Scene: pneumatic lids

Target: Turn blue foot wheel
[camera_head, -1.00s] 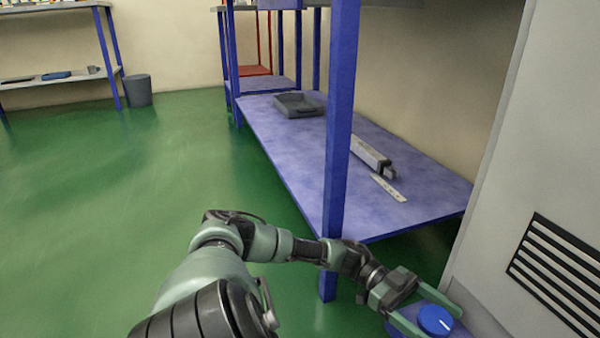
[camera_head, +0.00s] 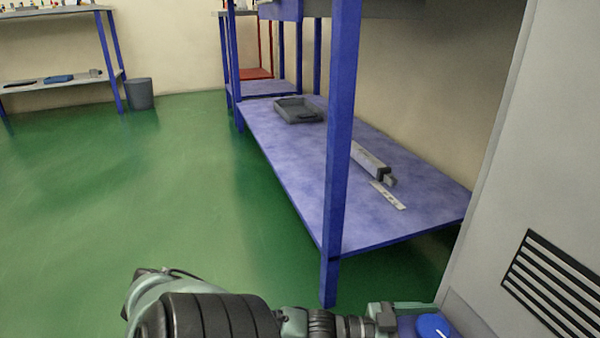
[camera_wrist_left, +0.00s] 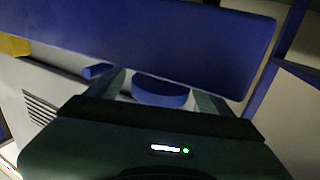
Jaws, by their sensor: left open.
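The blue foot wheel (camera_head: 432,326) is a round knob with a white mark, low beside the pale cabinet, partly cut off by the bottom edge of the head view. It also shows in the left wrist view (camera_wrist_left: 160,92) between my fingers. My left gripper (camera_wrist_left: 160,82) is open, with one green finger on each side of the wheel. Whether the fingers touch the wheel cannot be told. In the head view only one finger shows clearly; the other is out of frame. My right gripper is not in view.
A pale cabinet (camera_head: 560,170) with a black vent stands at the right. A blue shelf unit with a lower shelf (camera_head: 300,185) and a front post (camera_head: 340,150) stands close beside my arm. Green floor (camera_head: 130,190) is clear at the left.

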